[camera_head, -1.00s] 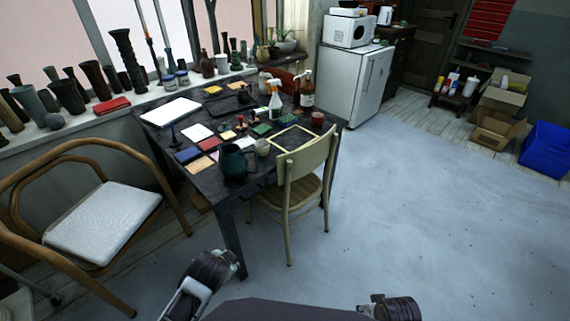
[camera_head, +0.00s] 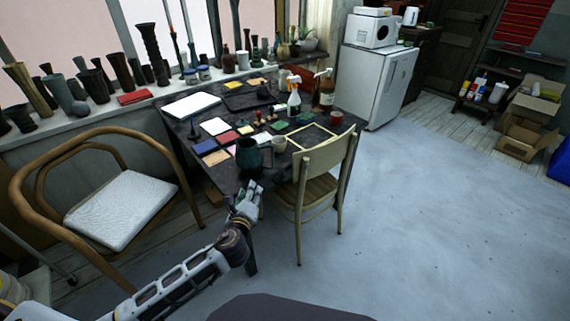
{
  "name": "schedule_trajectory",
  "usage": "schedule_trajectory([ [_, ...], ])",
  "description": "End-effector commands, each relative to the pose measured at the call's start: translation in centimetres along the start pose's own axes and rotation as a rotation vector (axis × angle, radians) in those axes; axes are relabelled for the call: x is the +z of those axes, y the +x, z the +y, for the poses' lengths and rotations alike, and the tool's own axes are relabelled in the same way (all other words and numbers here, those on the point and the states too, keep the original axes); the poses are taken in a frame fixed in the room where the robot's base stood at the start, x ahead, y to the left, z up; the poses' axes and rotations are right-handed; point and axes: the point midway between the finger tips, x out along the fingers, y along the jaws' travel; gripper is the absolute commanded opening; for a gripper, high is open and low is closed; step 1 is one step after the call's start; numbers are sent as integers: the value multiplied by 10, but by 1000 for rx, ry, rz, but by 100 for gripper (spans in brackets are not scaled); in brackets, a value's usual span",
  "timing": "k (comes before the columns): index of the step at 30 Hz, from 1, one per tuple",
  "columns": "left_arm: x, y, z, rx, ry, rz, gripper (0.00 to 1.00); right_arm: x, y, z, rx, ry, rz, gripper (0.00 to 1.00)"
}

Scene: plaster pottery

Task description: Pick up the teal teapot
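The teal teapot (camera_head: 249,156) stands upright near the front corner of the dark table (camera_head: 222,180). It looks like a dark teal jug with a handle on its right side. My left arm reaches in from the lower left. My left gripper (camera_head: 247,192) is at the table's front edge, just below and in front of the teapot in the picture. It seems apart from the teapot, and its fingers are too small to tell whether they are open or shut. My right gripper does not show.
A wooden chair (camera_head: 322,180) stands close at the table's right front. An armchair (camera_head: 120,207) stands on the left. A pale cup (camera_head: 279,143) is beside the teapot, with spray bottles (camera_head: 294,102) and a red mug (camera_head: 336,118) farther back.

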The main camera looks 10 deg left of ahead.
Motion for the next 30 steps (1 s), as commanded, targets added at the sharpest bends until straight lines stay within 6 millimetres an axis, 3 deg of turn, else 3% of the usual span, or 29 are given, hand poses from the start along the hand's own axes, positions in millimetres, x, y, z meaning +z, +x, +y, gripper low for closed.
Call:
schedule_trajectory([
  [9,2,25,-25,-216,524,-45,36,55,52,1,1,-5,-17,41],
  [15,0,32,-30,-298,751,-68,36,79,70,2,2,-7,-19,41],
  [30,-1,34,-32,-320,813,-75,36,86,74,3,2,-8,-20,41],
])
